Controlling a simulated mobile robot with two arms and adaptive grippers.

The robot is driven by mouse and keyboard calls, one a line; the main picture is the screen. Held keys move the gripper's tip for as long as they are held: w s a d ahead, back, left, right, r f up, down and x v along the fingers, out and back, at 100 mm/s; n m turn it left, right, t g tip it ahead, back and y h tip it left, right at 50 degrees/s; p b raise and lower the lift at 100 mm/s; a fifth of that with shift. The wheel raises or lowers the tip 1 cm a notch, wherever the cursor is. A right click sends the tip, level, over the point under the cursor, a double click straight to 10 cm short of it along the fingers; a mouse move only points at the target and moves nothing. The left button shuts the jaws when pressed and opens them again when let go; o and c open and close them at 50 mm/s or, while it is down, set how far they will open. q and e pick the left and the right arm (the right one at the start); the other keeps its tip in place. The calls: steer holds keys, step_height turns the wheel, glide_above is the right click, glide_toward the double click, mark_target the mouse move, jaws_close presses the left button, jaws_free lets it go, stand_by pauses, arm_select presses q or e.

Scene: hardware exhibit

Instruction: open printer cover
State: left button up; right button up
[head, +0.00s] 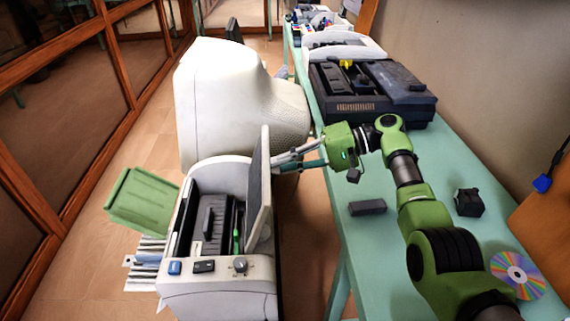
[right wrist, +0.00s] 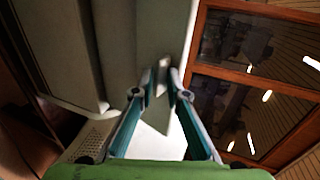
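The printer (head: 218,282), a white machine with small buttons on its front, stands at lower left in the head view. Its cover (head: 259,195), a thin grey-white panel, stands nearly upright on the printer's right side, and the dark interior (head: 210,225) shows. My right gripper (head: 276,160) is at the far upper part of the cover, reaching in from the right. In the right wrist view, its teal fingers (right wrist: 167,88) converge, with a narrow gap at the tips beside a pale panel. I cannot tell whether they grip the cover. My left gripper is out of view.
A big white monitor (head: 225,95) stands just behind the printer. A green ribbed panel (head: 143,200) juts out on the printer's left. The teal table (head: 370,245) at right holds a dark machine (head: 345,105), small dark blocks (head: 468,202) and a disc (head: 517,273).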

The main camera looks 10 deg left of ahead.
steer(key=shift+o, duration=1.2)
steer(key=shift+s+a+f+h, duration=0.1)
steer(key=shift+s+f+h, duration=0.05)
steer(key=shift+f, duration=0.4)
steer(key=shift+s+f+h, duration=0.1)
steer(key=shift+f+h, duration=0.05)
steer(key=shift+f, duration=0.4)
steer(key=v, duration=1.2)
steer(key=shift+w+r, duration=0.25)
steer(key=shift+r, duration=0.15)
